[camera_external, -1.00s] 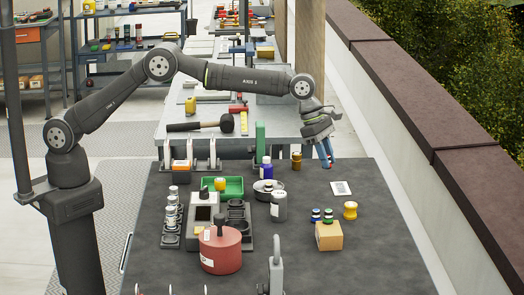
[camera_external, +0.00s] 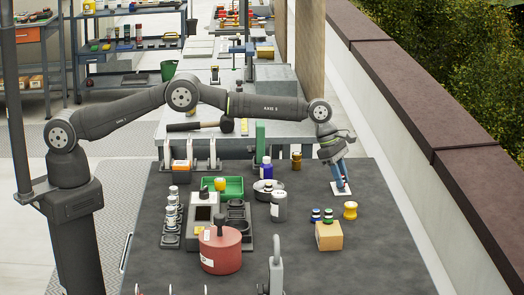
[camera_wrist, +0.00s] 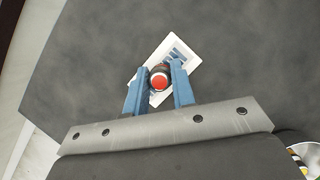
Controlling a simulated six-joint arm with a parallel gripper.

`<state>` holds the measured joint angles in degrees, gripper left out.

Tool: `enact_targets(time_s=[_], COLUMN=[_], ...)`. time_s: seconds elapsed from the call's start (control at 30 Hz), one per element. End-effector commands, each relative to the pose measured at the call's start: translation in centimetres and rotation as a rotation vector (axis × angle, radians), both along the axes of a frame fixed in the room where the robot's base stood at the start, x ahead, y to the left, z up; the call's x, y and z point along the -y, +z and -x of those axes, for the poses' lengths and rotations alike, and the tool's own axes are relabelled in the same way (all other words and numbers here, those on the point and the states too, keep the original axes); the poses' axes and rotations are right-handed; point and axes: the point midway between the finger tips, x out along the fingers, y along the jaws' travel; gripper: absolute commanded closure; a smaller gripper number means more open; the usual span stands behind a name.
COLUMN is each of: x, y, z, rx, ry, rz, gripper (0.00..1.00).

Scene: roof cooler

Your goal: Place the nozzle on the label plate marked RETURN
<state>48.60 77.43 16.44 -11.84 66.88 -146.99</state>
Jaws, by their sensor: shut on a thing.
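My gripper (camera_external: 342,184) points down at the right part of the dark table. In the wrist view its two blue fingers (camera_wrist: 159,88) are shut on a small nozzle (camera_wrist: 159,79) with a red round end. A white label plate (camera_wrist: 181,49) with blue-grey marks lies flat just beneath or beside the nozzle; its word cannot be read. In the outside view the plate (camera_external: 335,189) shows partly behind the fingers. The nozzle is hidden by the fingers there. I cannot tell whether the nozzle touches the plate.
Nearer the camera stand a yellow spool-like part (camera_external: 350,210) and a tan block (camera_external: 329,236) with small coloured pieces by it. A grey canister (camera_external: 278,206), a green tray (camera_external: 232,187) and a red pot (camera_external: 220,252) stand to the left. The table right of the plate is clear.

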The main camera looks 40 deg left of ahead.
Motion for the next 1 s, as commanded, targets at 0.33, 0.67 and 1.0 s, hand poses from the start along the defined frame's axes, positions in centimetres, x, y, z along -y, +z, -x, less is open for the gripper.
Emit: enact_targets(time_s=[0.33, 0.67, 1.0], x=[0.0, 0.0, -0.5], y=[-0.4, -0.5, 1.3], z=[0.0, 0.0, 0.0], rx=[0.001, 0.001, 0.003], ry=[0.000, 0.000, 0.001], rz=[0.002, 0.002, 0.004], gripper=[1.00, 0.55, 0.55])
